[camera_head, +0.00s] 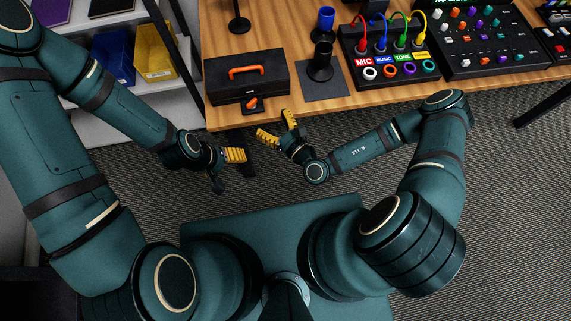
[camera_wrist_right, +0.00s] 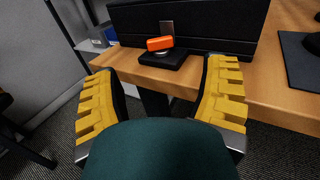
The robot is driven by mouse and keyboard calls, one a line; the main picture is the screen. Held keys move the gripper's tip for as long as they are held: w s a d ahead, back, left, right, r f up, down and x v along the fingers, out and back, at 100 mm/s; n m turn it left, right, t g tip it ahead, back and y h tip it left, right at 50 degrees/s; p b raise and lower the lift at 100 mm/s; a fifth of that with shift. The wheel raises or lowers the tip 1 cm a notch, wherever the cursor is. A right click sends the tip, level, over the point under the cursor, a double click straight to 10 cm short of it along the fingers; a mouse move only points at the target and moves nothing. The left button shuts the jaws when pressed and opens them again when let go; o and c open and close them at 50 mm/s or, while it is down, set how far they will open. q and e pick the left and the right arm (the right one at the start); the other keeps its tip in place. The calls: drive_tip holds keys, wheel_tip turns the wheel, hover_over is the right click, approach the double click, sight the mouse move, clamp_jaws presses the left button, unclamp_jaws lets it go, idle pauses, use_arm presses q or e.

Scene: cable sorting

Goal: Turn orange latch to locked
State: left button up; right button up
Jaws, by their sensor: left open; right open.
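The orange latch (camera_head: 251,104) sits on a small black base at the front of a black case (camera_head: 270,87) near the table's front edge. In the right wrist view the latch (camera_wrist_right: 160,43) lies roughly crosswise, tilted slightly, on its black base (camera_wrist_right: 163,59). An orange handle (camera_head: 258,71) is on the case's lid. My right gripper (camera_head: 276,127) is open and empty, in front of the table edge and just short of the latch, which shows between its yellow fingers. My left gripper (camera_head: 237,160) is off the table, further left and lower; its fingers overlap in the head view.
A panel with coloured cables (camera_head: 390,58) and a mixer (camera_head: 490,40) stand further right. Shelves with bins (camera_head: 154,52) are at left.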

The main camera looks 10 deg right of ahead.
drive_tip(key=s+a+r+n+g+y+b, duration=0.1)
drive_tip(key=s+a+n+g+y, duration=0.25)
drive_tip(key=s+n+g, duration=0.3)
drive_tip(key=s+a+r+n+g+y, duration=0.2)
drive_tip(key=s+n+g+y, duration=0.3)
drive_tip(key=s, duration=0.3)
drive_tip(key=s+d+f+n+g+h+b, duration=0.1)
drive_tip(key=s+d+f+n+g+h, duration=0.4)
drive_tip(key=s+f+n+g+h, duration=0.1)
drive_tip(key=shift+s+n+g+h+b, duration=0.35)
drive_tip(key=shift+s+n+g+h, duration=0.3)
drive_tip(key=shift+s+n+g, duration=0.9)
drive_tip(key=shift+w+n, duration=0.4)
drive_tip(key=shift+n, duration=0.2)
